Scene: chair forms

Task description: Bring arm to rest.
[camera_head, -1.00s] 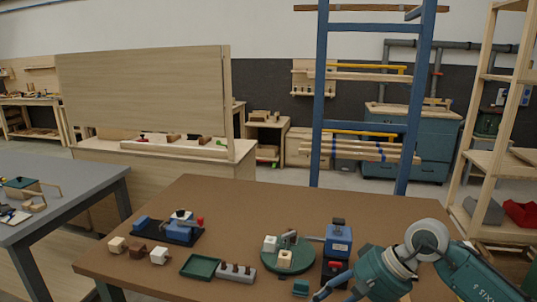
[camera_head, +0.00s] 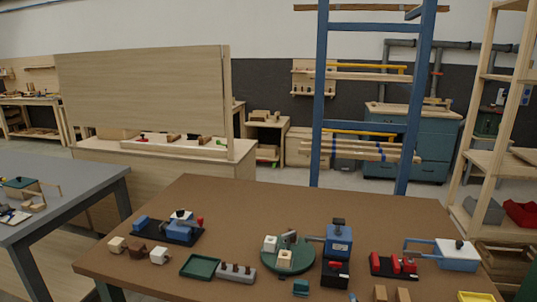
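Neither of my grippers shows clearly in the head view, and no arm link crosses the brown table (camera_head: 210,212). A small blue sliver (camera_head: 352,297) shows at the bottom edge; I cannot tell what it is. A green round plate (camera_head: 288,262) carries two pale cubes. A blue press-like device (camera_head: 338,242) stands beside it on a dark base. A red clamp-like device (camera_head: 394,265) on a black base and a blue-and-white box with a fork-shaped arm (camera_head: 457,254) are at the right.
A green tray (camera_head: 200,266) and a grey block with brown pegs (camera_head: 236,272) lie left of the round plate. A blue fixture on a black base (camera_head: 180,232) and several small blocks are further left. A yellow tray (camera_head: 476,297) is at the front right. The table's back part is clear.

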